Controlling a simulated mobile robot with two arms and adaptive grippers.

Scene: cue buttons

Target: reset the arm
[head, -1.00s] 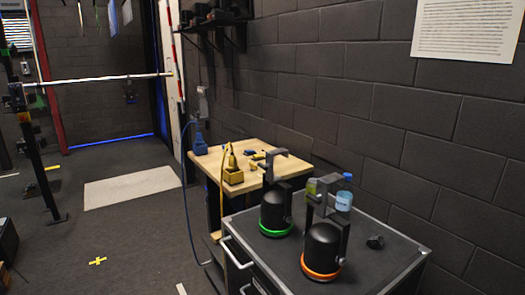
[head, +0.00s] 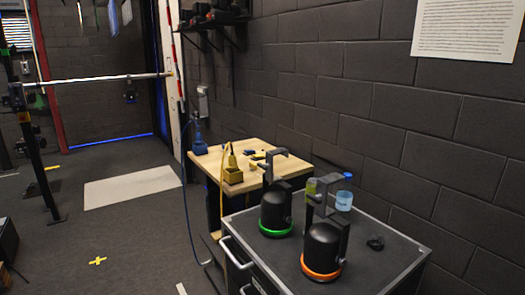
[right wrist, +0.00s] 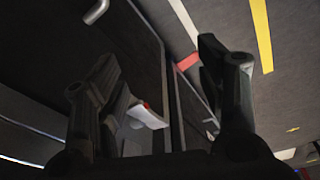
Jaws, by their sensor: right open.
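In the head view, two black domed devices with grey brackets stand on a dark cabinet top (head: 285,262). The left device (head: 275,211) has a green ring at its base, and the right device (head: 322,249) has an orange ring. Neither of my grippers shows in the head view. In the right wrist view, my right gripper (right wrist: 157,78) is open, its two dark fingers wide apart with nothing held. A dark cabinet side with a pale handle (right wrist: 96,11) shows beyond the fingers. My left gripper is in neither view.
A clear bottle (head: 344,200) and a small black item (head: 376,243) are on the cabinet. A brick wall bounds the right. Floor at left is mostly clear.

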